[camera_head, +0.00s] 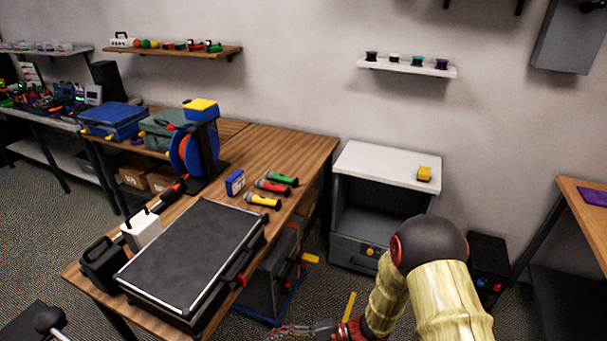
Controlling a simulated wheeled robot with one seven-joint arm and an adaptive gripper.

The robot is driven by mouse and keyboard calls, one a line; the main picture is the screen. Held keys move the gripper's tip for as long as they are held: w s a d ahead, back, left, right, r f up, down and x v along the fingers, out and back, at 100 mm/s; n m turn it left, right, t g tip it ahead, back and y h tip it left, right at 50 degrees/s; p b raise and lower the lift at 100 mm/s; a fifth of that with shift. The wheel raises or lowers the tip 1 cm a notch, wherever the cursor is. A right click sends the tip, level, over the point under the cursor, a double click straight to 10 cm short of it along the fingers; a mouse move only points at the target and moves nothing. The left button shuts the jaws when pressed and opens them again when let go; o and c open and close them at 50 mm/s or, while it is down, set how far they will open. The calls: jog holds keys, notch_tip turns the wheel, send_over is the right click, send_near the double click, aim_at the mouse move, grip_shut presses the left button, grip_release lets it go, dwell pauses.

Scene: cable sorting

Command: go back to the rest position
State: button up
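My arm shows at the lower right, with a black rounded joint and pale yellow links. It bends down and left to my gripper (300,332), which is at the bottom edge of the picture and partly cut off. The gripper is low, in front of the wooden table's right side and apart from the case on it. Its fingers are too small and cropped to tell open from shut, and I see no object clearly held.
A grey cabinet (385,165) stands against the wall, behind my arm. Another table (590,215) is at the right. Carpet shows at left.

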jog(key=s+d+r+n+g+h, duration=0.1)
jog(key=s+d+r+n+h, duration=0.1)
jog(key=s+d+r+h, duration=0.45)
jog(key=s+d+r+n+h, duration=0.2)
jog(key=s+d+r+h, duration=0.15)
jog(key=d+r, duration=0.5)
jog(key=d+r+n+t+h, duration=0.1)
jog(key=d+r+t, duration=0.3)
jog(key=r, duration=0.4)
jog(key=s+d+r+n+t+h, duration=0.1)
jog(key=d+r+t+h, duration=0.2)
jog(key=d+r, duration=0.3)
notch_tip(320, 180, up, 3)
jog(key=shift+d+r+t+h, duration=0.1)
jog(key=shift+d+t+h, duration=0.3)
jog(key=shift+t, duration=0.2)
jog(key=shift+c, duration=1.1)
